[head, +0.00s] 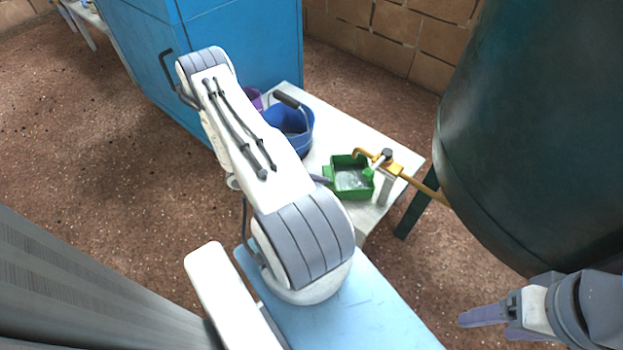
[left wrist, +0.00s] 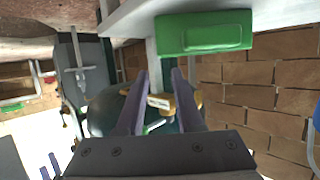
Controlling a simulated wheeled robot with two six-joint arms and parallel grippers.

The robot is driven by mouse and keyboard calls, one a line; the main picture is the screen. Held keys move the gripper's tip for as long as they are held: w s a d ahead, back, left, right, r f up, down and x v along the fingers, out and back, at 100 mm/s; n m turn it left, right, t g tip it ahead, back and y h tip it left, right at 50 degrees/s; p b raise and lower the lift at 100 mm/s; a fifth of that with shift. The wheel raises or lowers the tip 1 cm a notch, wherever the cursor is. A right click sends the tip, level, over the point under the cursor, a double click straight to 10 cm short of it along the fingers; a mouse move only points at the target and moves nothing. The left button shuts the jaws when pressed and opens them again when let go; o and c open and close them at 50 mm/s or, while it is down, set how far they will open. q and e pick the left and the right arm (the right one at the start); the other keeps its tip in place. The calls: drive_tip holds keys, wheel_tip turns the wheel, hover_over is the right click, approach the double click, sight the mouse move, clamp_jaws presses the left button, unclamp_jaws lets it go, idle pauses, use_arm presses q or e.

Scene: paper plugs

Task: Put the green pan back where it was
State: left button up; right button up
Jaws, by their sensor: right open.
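The green pan (head: 350,190) is a small square box with small green lugs, standing by the corner of a pale table, beneath the spout of a yellow tap (head: 391,166). Clear water seems to be in it. In the left wrist view the pan (left wrist: 205,33) shows one flat side just beyond my fingertips. My left gripper (left wrist: 161,73) has its two fingers apart, with nothing seen between them. In the head view my left arm hides most of it; one purplish finger shows close to the pan's left side. My right gripper (head: 490,322) is open and empty at lower right.
A blue pot (head: 297,140) with a dark handle and a purple vessel (head: 255,97) stand on the pale table (head: 385,138), left of the pan. A large dark green tank (head: 530,140) stands at right, a blue cabinet (head: 245,50) behind. Open brown floor lies at left.

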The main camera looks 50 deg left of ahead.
use_arm(q)
drive_tip(key=shift+v, duration=1.55)
drive_tip(key=shift+w, duration=0.1)
